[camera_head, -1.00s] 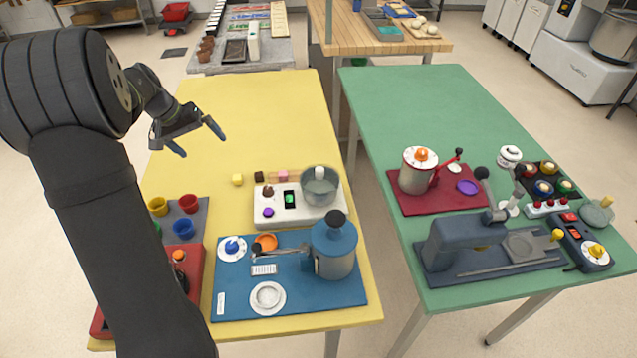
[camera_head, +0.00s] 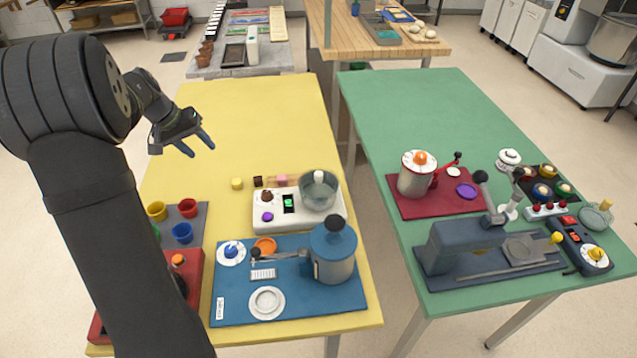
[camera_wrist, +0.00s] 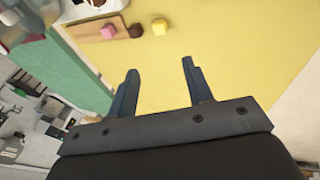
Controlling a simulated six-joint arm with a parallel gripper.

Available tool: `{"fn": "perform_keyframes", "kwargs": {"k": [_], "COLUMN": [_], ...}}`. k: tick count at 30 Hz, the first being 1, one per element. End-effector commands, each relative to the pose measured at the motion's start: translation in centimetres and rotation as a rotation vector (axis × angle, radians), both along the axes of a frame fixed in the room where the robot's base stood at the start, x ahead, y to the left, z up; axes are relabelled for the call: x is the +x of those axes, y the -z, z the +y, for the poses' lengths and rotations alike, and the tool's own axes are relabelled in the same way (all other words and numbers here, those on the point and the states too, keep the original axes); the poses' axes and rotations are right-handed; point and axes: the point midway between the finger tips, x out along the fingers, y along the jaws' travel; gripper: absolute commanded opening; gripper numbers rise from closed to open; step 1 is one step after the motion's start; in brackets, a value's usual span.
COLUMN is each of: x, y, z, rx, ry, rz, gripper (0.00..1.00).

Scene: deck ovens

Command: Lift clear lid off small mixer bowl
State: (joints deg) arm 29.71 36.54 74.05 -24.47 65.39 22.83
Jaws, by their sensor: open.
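The small mixer bowl (camera_head: 318,195) is a grey round bowl at the right end of a white base unit on the yellow table. A clear lid (camera_head: 322,181) with a pale knob appears to cover it; its rim is hard to make out. My gripper (camera_head: 201,151) is open and empty above the yellow table, left of and farther back than the bowl, well apart from it. In the wrist view, both fingers of my gripper (camera_wrist: 160,68) are spread over bare yellow table.
A yellow cube (camera_head: 237,184), a dark cube and a pink cube lie beside the white base unit (camera_head: 275,222). A blue pot (camera_head: 334,258) on a blue mat stands in front. The back of the yellow table (camera_head: 255,115) is clear.

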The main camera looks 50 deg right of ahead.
Motion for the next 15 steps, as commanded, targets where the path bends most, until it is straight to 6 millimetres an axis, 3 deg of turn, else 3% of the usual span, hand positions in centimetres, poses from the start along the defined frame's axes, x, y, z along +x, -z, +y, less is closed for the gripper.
{"fn": "perform_keyframes", "kwargs": {"k": [5, 8, 11, 15], "x": [-0.3, -2.3, -6.2, -13.6], "y": [-0.2, -1.4, -3.5, -6.9], "z": [-0.3, -1.6, -3.8, -6.7], "rx": [0.0, -0.001, -0.001, -0.009], "ry": [0.01, 0.065, 0.173, 0.374], "rz": [-0.005, -0.035, -0.093, -0.201], "gripper": [0.47, 0.47, 0.47, 0.47]}}
